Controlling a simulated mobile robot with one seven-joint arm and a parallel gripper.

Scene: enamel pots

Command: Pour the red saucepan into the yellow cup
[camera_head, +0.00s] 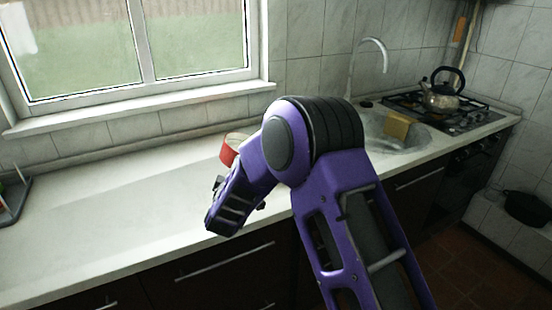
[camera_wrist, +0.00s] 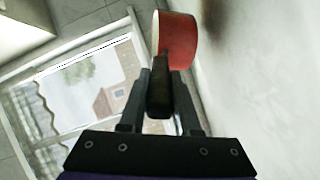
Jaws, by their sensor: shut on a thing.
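The red saucepan (camera_head: 229,152) shows in the head view just left of my arm, over the counter, its rim partly visible and its right side hidden by my arm. In the wrist view the red saucepan (camera_wrist: 179,36) is beyond the fingertips. My gripper (camera_wrist: 160,78) is shut on its dark handle (camera_wrist: 159,97), with one finger on each side. I cannot tell how far the pan is above the counter, or what is in it.
The pale counter (camera_head: 95,235) is clear on the left, apart from a dark rack (camera_head: 14,205) at the far left edge. A window stands behind.

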